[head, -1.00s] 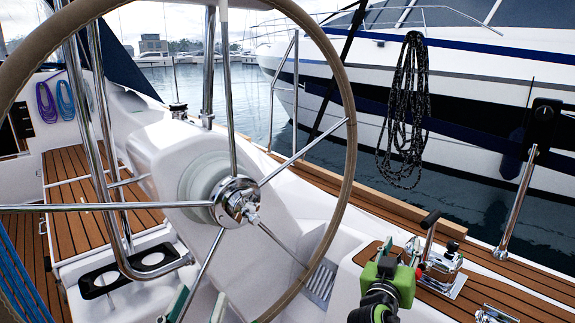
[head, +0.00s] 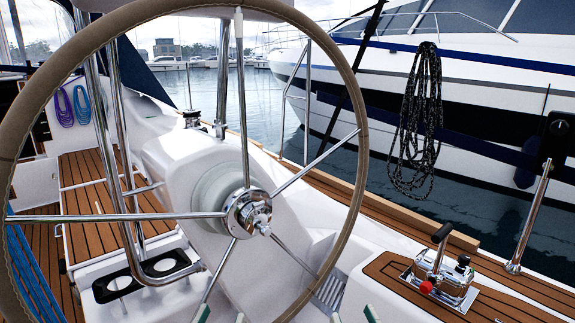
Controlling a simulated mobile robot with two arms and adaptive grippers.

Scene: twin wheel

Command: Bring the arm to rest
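My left gripper (head: 221,316) shows only as two pale green fingertips at the bottom edge of the head view, below the wheel hub. The tips are apart, with nothing seen between them. My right gripper (head: 354,316) likewise shows only two fingertips at the bottom edge, right of the wheel rim. They are apart, and no object shows between them. The rest of both grippers and arms is out of frame. The throttle lever (head: 440,248) with its red button (head: 426,287) stands on its chrome base, clear of my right gripper.
The large steering wheel (head: 362,150) with chrome spokes fills the left and middle. A steel rail (head: 103,130) and black double cup holder (head: 150,275) are at left. A wooden-topped ledge (head: 500,300) surrounds the throttle. A white yacht (head: 490,110) lies beyond the water.

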